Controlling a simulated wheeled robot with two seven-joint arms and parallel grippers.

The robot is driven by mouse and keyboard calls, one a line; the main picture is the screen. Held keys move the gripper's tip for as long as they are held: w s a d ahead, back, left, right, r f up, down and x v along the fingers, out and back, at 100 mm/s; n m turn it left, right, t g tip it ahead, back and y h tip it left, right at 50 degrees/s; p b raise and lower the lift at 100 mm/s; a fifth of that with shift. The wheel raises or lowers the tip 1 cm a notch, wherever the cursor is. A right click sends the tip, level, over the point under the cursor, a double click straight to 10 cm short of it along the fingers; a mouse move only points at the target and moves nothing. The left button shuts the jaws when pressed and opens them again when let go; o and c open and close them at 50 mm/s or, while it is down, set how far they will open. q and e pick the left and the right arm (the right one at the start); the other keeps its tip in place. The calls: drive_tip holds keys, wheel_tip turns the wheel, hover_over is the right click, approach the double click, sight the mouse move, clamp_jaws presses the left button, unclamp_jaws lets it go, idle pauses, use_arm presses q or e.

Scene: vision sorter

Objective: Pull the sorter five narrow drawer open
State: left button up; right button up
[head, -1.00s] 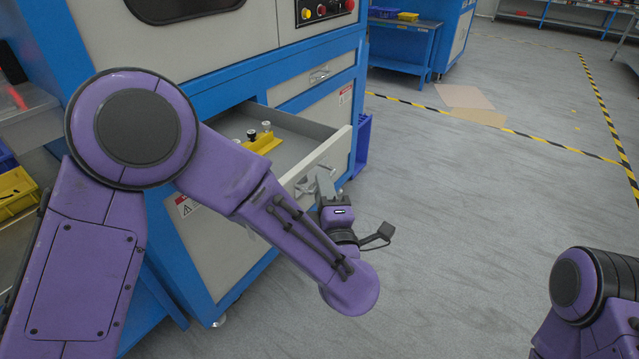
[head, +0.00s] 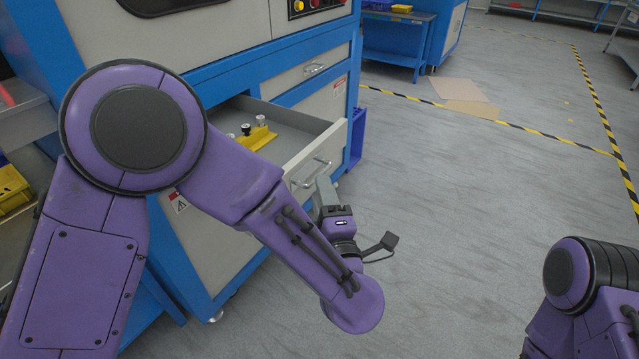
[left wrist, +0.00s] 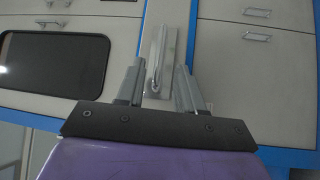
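The open drawer (head: 300,152) sticks well out of the blue and grey sorter (head: 232,62), its grey front facing lower right. Its bar handle (head: 312,173) shows on that front. My left gripper (head: 323,188) is just in front of the handle; its fingers are partly hidden in the head view. In the left wrist view, the fingers (left wrist: 160,68) are spread apart, with the drawer front (left wrist: 168,45) and handle (left wrist: 154,77) seen between them; no grip on the handle shows. My right gripper is not in view; only part of my right arm shows.
A yellow holder (head: 255,138) with several small dark and white pieces sits inside the drawer. A closed drawer with a handle (head: 314,68) is above right. Open grey floor (head: 470,200) lies to the right, with flat cardboard (head: 465,95) farther back.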

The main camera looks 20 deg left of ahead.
use_arm(q)
drive_tip(key=v, duration=0.7)
drive_tip(key=shift+s, duration=0.1)
